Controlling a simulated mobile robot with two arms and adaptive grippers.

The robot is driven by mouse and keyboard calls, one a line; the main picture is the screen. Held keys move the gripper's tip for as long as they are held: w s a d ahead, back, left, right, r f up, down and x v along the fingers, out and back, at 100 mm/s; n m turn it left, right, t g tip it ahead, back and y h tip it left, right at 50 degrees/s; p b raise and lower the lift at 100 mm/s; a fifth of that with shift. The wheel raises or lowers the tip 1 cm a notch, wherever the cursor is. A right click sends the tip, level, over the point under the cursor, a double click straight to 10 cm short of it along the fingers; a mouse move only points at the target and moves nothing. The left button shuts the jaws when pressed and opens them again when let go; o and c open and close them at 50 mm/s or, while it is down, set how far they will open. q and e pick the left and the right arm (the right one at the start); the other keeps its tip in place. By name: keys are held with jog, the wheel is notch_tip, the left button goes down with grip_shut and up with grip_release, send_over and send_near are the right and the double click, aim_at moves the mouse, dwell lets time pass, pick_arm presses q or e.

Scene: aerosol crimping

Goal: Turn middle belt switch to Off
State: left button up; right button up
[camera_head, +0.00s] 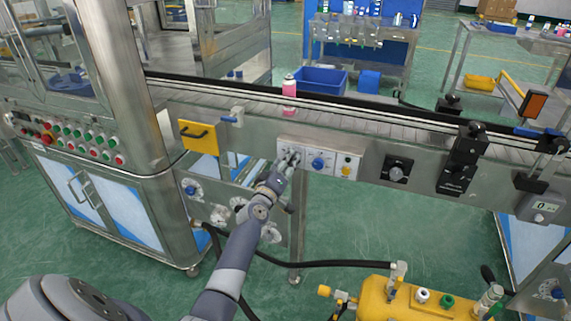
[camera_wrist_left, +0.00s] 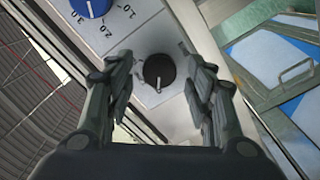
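The black rotary switch (camera_wrist_left: 158,72) sits on a white panel plate, seen in the left wrist view. Its light pointer mark points toward the bottom of that view; its label is not readable. My left gripper (camera_head: 289,159) is at the left end of the white control panel (camera_head: 306,151) on the belt's side. In the left wrist view its fingers are spread on both sides of the switch, with visible gaps, and hold nothing. In the head view the fingers largely hide the switch. My right gripper is in neither view.
A pink bottle (camera_head: 289,95) stands on the conveyor belt (camera_head: 352,115). A yellow machine (camera_head: 410,300) and black hose (camera_head: 330,263) are below.

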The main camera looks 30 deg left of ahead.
pick_arm(q)
jog(key=shift+s, duration=0.1)
jog(key=v, duration=1.2)
dwell(0.4)
jog(key=s+d+f+m+g+h, duration=0.1)
jog(key=s+d+f+m+g, duration=0.2)
jog(key=f, duration=0.8)
jog(key=s+d+f+m+g+h+p, duration=0.15)
jog(key=s+d+f, duration=0.3)
jog(key=f, duration=0.65)
jog(key=s+d+f+m+g+h+b, duration=0.1)
jog(key=s+d+f+m+g, duration=0.25)
jog(key=f, duration=0.75)
jog(key=s+d+f+m+g, duration=0.2)
jog(key=s+d+f+g, duration=0.25)
jog(key=s+f, duration=0.9)
jog(key=s+f+m+g, duration=0.2)
jog(key=s+f, duration=0.1)
jog(key=s, duration=0.9)
jog(key=s+d+f+m+g+p, duration=0.1)
jog(key=s+f+m+g, duration=0.1)
jog(key=s, duration=1)
jog(key=shift+s+d+f+m, duration=0.15)
jog(key=shift+s+f+m, duration=0.05)
jog(key=shift+f+m, duration=0.5)
jog(key=shift+o, duration=0.2)
jog(key=shift+w+h, duration=0.1)
jog(key=shift+h, duration=0.15)
